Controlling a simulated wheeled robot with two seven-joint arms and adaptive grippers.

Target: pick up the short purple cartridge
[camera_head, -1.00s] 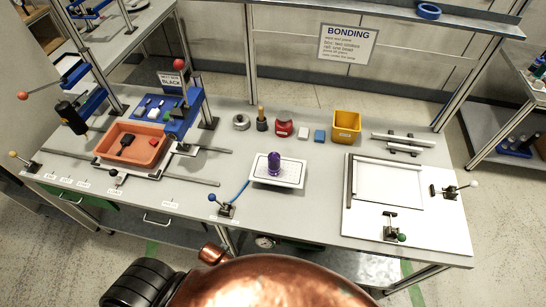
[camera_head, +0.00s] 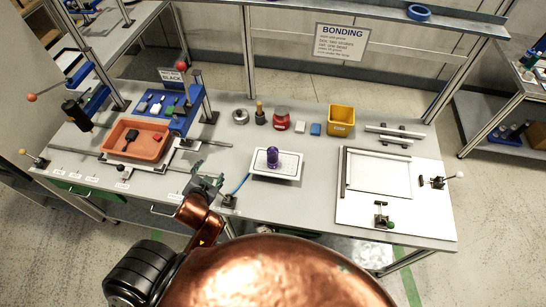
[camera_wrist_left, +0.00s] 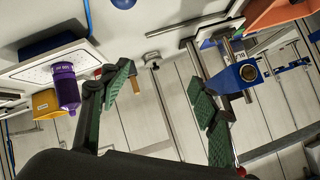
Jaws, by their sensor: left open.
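The short purple cartridge (camera_head: 272,156) stands upright on a white perforated plate (camera_head: 290,173) near the middle of the bench. It also shows at the left of the left wrist view (camera_wrist_left: 66,88), beside the white plate (camera_wrist_left: 40,66). My left gripper (camera_head: 208,183) is at the bench's front edge, to the left of the cartridge and apart from it. In the left wrist view its green-padded fingers (camera_wrist_left: 165,95) are spread wide with nothing held between them. My right gripper is not in view.
An orange tray (camera_head: 136,142) lies left, near a blue fixture (camera_head: 185,115). A red jar (camera_head: 281,121) and a yellow bin (camera_head: 341,120) stand behind. A white framed board (camera_head: 395,215) lies right.

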